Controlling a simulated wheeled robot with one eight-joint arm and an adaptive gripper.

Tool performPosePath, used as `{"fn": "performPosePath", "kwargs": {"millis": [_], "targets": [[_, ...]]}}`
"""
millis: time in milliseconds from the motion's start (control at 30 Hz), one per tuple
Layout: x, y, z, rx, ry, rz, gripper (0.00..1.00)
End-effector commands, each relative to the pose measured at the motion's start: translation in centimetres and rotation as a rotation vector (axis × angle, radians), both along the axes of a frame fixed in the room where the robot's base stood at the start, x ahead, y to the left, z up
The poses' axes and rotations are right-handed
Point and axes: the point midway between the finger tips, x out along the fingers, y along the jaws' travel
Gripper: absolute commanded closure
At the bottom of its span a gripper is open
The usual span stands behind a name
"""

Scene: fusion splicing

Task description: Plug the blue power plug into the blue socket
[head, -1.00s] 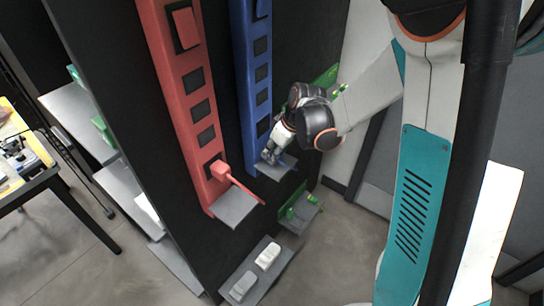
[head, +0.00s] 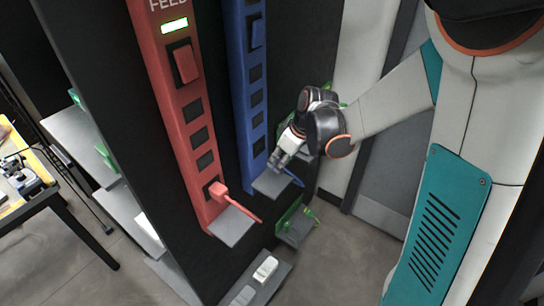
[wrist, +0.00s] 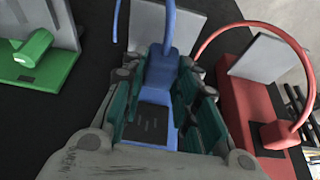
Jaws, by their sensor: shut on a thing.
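The blue power plug (wrist: 162,68) sits between the teal-padded fingers of my gripper (wrist: 160,84), which is shut on it. Its blue cable runs up from it in the wrist view, and a short piece of cable (head: 293,178) shows beside my gripper (head: 277,163) in the head view. The blue socket strip (head: 241,110) stands upright on the black panel. In the wrist view a dark blue-strip socket (wrist: 150,122) lies just below the plug. The plug's front end is not clear, and I cannot tell whether it touches the socket. My fingers hide the plug in the head view.
A red strip (head: 182,130) stands to the left, with a red plug (head: 217,190) at its lowest socket. Grey shelves (head: 235,225) jut out below both strips. A green fixture (wrist: 40,55) is on the other side. A workbench (head: 60,190) stands far left.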

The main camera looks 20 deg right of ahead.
Motion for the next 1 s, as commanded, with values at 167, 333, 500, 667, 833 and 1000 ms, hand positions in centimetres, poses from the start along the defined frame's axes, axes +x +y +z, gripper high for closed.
{"fn": "performPosePath", "kwargs": {"millis": [167,333,500,667,833,1000], "targets": [[-4.0,-3.0,0.2,0.001,-0.001,-0.006,0.97],[-8.0,-5.9,0.2,0.001,-0.001,-0.008,0.97],[-10.8,-7.9,0.1,0.001,-0.001,-0.005,0.97],[-12.4,-9.0,0.0,0.001,-0.001,-0.003,0.97],[-13.0,-9.4,0.0,0.001,-0.001,-0.001,0.97],[-13.1,-9.5,0.0,0.001,-0.001,0.0,0.97]]}}
